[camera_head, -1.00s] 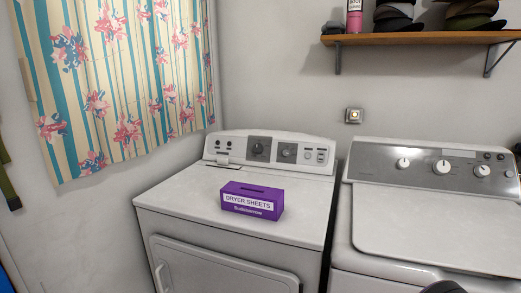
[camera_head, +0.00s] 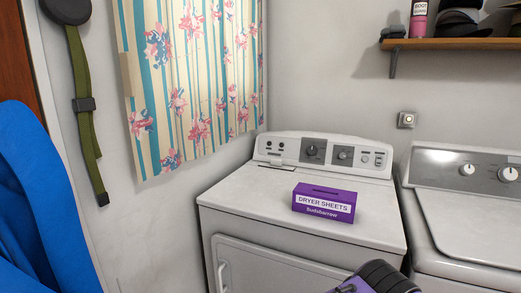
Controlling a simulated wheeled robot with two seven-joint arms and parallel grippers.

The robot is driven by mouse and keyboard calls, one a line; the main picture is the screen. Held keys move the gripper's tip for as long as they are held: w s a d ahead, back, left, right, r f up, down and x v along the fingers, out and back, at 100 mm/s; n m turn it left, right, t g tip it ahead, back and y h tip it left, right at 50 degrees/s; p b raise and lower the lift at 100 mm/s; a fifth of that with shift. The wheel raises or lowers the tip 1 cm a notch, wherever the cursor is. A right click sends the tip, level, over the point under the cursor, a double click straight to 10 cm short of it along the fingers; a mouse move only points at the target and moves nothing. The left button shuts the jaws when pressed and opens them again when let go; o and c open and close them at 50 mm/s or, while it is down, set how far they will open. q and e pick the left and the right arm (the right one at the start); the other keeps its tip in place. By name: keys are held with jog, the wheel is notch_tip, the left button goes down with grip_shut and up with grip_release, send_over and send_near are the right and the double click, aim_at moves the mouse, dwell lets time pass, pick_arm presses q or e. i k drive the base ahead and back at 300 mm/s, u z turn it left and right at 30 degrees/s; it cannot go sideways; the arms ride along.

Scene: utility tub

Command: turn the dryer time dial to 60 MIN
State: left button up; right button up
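The white dryer (camera_head: 250,192) stands right of centre against the back wall. Its raised control panel has two dark dial plates, with a larger dial (camera_head: 312,151) on the left and a smaller dial (camera_head: 343,155) on the right. Their markings are too small to read, so I cannot tell which is the time dial or where it points. A dark and purple part of my own arm shows at the bottom edge, in front of the dryer. No gripper fingers can be made out in the head view.
A purple dryer sheets box (camera_head: 323,203) sits on the dryer top, before the panel. A washer (camera_head: 465,215) stands close on the right. A shelf (camera_head: 455,44) is above. A curtain (camera_head: 190,80), a green strap (camera_head: 84,120) and blue cloth (camera_head: 40,200) are at left.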

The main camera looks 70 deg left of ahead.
aim_at(313, 151)
jog(key=u, duration=0.9)
jog(key=i, duration=0.4)
